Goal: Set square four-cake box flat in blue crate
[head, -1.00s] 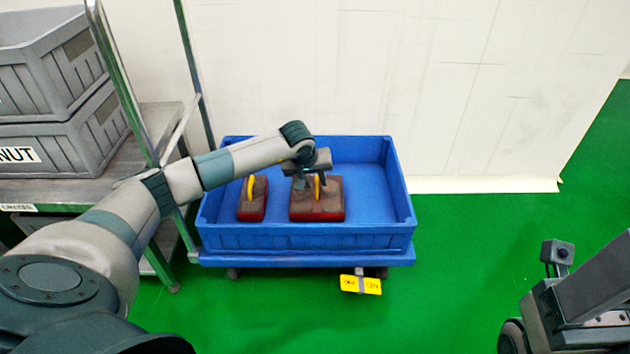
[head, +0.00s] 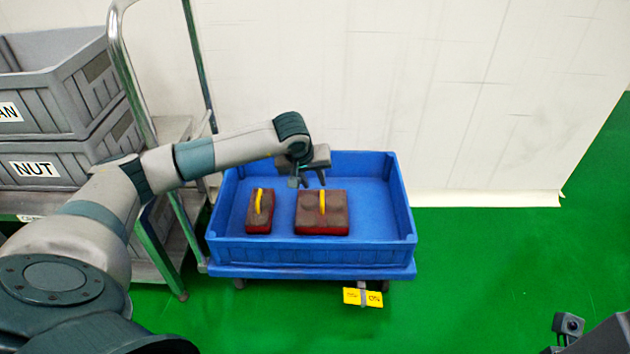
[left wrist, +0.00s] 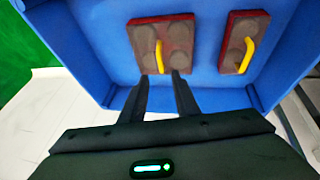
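The square four-cake box (head: 335,223) is red with brown round tops and a yellow handle. It lies flat on the floor of the blue crate (head: 310,250), right of a narrower box. In the left wrist view the square box (left wrist: 178,36) shows its round cakes and handle. My left gripper (head: 312,184) is open and empty, over the crate just above and behind the box's handle. In the left wrist view its two fingers (left wrist: 160,76) are apart, with the handle's near end showing between their tips. My right gripper is out of view.
The narrower two-cake box (head: 263,222) with a yellow handle lies on the crate's left side. The crate's right part is bare. A grey rack with stacked grey crates (head: 60,160) stands left.

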